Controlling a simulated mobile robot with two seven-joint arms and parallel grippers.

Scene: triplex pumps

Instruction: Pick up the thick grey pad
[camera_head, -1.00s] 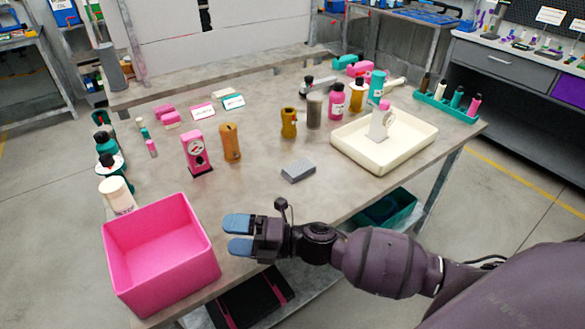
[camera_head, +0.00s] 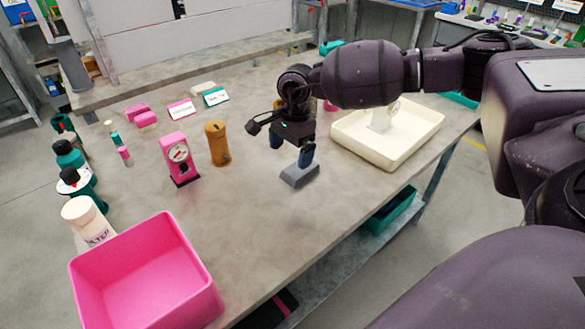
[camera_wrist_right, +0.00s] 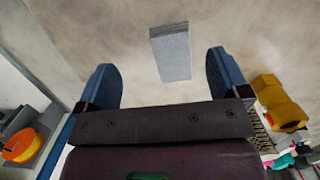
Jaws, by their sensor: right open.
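The thick grey pad (camera_head: 298,177) is a flat rectangular block lying on the grey table. In the right wrist view, the pad (camera_wrist_right: 171,52) lies just beyond the fingertips, within the gap between them and with clear space on both sides. My right gripper (camera_head: 291,150) points down over the pad with blue fingers. In the wrist view, the right gripper (camera_wrist_right: 163,68) is open and empty. Part of the pad's back edge is hidden by a finger in the head view. My left gripper is not in view.
A pink bin (camera_head: 145,280) stands at the table's front left. A pink gauge block (camera_head: 178,158) and an ochre cylinder (camera_head: 217,144) stand left of the gripper. A cream tray (camera_head: 365,151) is to the right. The table in front of the pad is clear.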

